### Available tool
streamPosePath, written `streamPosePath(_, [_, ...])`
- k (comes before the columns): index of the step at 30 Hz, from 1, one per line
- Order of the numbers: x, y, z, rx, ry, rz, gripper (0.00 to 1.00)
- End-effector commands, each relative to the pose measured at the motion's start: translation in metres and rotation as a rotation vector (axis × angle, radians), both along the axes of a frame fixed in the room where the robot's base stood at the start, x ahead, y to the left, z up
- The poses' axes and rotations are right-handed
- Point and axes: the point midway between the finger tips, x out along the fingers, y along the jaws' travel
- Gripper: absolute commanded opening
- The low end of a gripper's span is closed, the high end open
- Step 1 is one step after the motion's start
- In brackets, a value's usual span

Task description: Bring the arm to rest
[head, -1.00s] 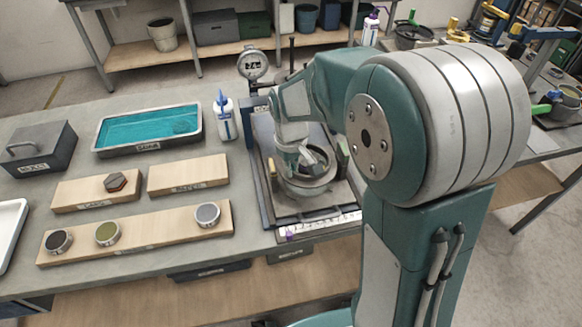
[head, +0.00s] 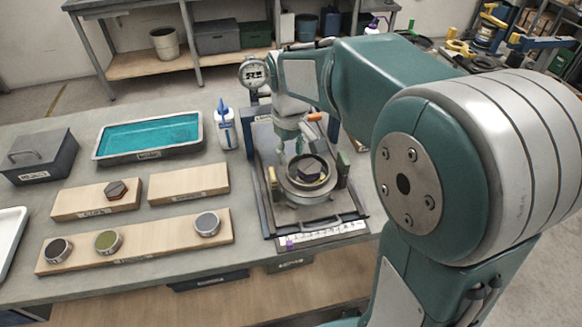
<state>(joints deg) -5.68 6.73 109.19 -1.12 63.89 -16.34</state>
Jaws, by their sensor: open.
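My gripper (head: 291,155) hangs from my arm over the back left of a round metal fixture (head: 306,190). Its fingers look apart and nothing shows between them. A dark ring with a small purplish piece (head: 311,177) sits inside the fixture. The fixture stands on a dark base plate (head: 290,215). Whether the fingertips touch the ring cannot be told from this view.

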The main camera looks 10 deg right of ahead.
Motion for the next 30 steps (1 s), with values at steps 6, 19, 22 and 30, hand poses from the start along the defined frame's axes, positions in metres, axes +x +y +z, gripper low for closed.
streamPosePath(6, [0.0, 0.001, 0.028, 0.0, -0.001, 0.0, 0.49])
streamPosePath(19, [-0.027, -0.007, 0.048, 0.01, -0.067, -0.051, 0.49])
streamPosePath(22, [-0.051, -0.013, 0.059, 0.021, -0.129, -0.098, 0.49])
streamPosePath(30, [-0.116, -0.027, 0.07, 0.056, -0.289, -0.225, 0.49])
